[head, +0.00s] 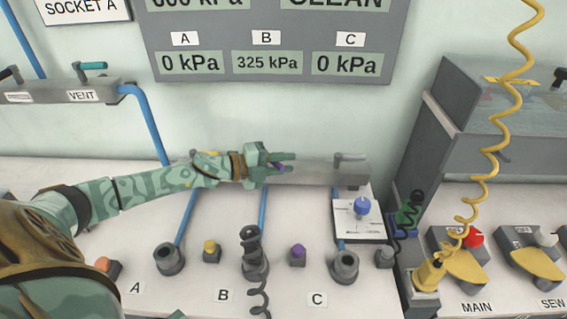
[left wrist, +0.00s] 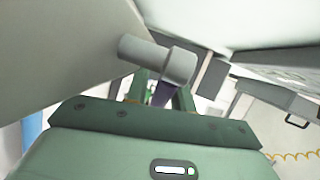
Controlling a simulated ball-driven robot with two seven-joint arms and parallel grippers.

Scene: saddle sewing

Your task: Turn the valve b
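Valve B's handle looks to be the small purple piece (head: 278,167) on the grey manifold (head: 322,172) behind the bench; its letter is hidden. My left gripper (head: 279,162) reaches it from the left, with its fingers around the purple handle. In the left wrist view the purple handle (left wrist: 163,95) sits between the two green fingers, below a grey round stem (left wrist: 178,65). The fingers are close to it, but whether they press on both sides is unclear. The B readout (head: 267,63) shows 325 kPa; the A and C readouts show 0 kPa.
A black coiled plug (head: 254,255) stands upright in the middle socket. Grey sockets (head: 170,258) and coloured knobs stand along the bench. A blue knob (head: 362,207) is on a white plate at right. A yellow coiled hose (head: 487,165) hangs further right. A VENT valve (head: 90,66) is at upper left.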

